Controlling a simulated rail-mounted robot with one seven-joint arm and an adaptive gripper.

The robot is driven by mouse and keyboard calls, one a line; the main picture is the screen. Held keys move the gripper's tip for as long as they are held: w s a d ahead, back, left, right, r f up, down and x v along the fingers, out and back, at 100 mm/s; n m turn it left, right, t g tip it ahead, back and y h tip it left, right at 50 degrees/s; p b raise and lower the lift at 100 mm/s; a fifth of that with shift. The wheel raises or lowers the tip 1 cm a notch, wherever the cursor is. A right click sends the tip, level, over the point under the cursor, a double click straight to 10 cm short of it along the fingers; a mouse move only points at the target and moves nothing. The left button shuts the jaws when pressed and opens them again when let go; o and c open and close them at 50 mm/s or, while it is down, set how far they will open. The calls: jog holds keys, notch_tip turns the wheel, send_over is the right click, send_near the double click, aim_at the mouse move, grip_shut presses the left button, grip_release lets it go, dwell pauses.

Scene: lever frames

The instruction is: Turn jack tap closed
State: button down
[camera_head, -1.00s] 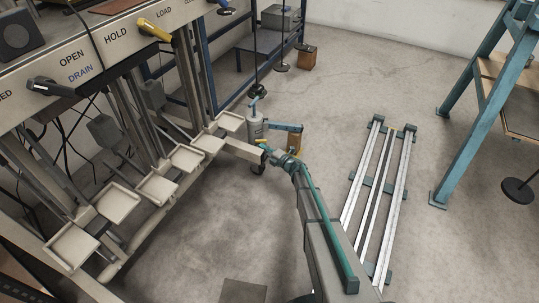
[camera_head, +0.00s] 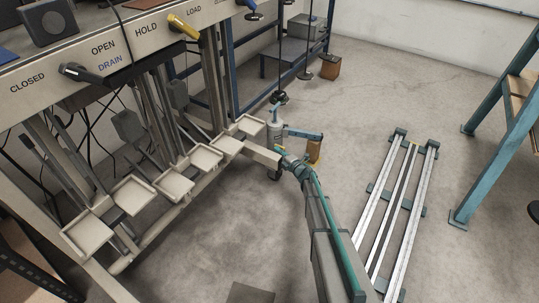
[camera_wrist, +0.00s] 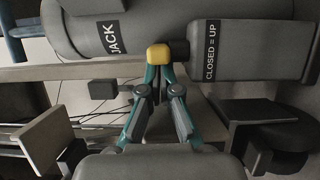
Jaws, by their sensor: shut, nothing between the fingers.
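In the wrist view, a grey cylinder (camera_wrist: 85,28) marked JACK lies across the top. A grey block marked CLOSED = UP (camera_wrist: 251,50) sits to its right. In the head view my gripper (camera_head: 282,152) is low beside a pale upright cylinder (camera_head: 275,134) at the end of the lever frame; the tap is too small to tell there.
The lever frame with several pale trays (camera_head: 174,186) stands left of my arm. Its panel (camera_head: 125,45) carries a black handle and a yellow handle. White rails (camera_head: 393,210) lie on the floor at right. A blue ladder-like stand (camera_head: 497,150) is farther right.

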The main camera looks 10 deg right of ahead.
jog(key=shift+w+a+m+h+p, duration=0.15)
jog(key=shift+w+m+h+p, duration=0.15)
jog(key=shift+w+p, duration=0.05)
jog(key=shift+w, duration=0.5)
dwell(0.4)
jog(key=v, duration=1)
jog(key=shift+s+a, duration=0.15)
jog(key=shift+a, duration=0.1)
jog(key=shift+d+f, duration=0.1)
